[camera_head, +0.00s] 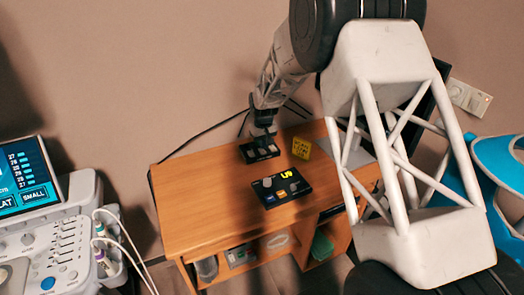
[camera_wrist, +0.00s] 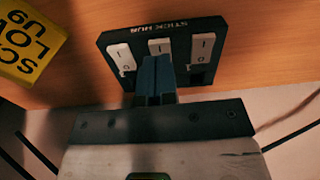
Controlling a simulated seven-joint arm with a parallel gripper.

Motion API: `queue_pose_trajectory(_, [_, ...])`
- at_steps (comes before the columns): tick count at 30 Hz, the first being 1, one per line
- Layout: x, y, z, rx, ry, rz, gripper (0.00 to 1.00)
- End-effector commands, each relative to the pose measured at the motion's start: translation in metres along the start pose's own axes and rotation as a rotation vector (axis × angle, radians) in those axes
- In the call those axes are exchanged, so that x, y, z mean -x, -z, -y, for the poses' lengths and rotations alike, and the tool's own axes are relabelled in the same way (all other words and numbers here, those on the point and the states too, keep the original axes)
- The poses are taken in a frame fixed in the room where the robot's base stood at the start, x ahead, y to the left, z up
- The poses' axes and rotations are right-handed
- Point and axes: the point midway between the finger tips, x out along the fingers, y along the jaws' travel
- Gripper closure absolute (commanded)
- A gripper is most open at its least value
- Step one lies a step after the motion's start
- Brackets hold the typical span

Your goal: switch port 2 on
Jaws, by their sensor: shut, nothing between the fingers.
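The black stick hub (camera_wrist: 163,40) lies on the wooden desk, and it also shows small in the head view (camera_head: 247,154). It carries several white rocker switches in a row, with I and O marks. The middle switch (camera_wrist: 160,45) is partly hidden by my fingers; the left switch (camera_wrist: 121,57) and right switch (camera_wrist: 202,46) show more clearly. I cannot read port numbers or tell which way the middle switch is tipped. My gripper (camera_wrist: 157,60) is shut and empty, its blue fingertips at or just over the middle switch. Contact cannot be told. In the head view my gripper (camera_head: 264,131) is above the hub.
A black panel (camera_head: 282,187) with a knob and buttons lies nearer on the desk (camera_head: 205,205). A scanner console (camera_head: 45,225) is at left. The desk's left part is clear.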

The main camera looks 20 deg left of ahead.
Motion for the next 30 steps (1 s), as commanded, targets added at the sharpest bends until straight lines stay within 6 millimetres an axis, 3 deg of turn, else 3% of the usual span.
queue_pose_trajectory(30, [-0.0088,0.0000,0.0000,0.000,0.000,0.000,1.00])
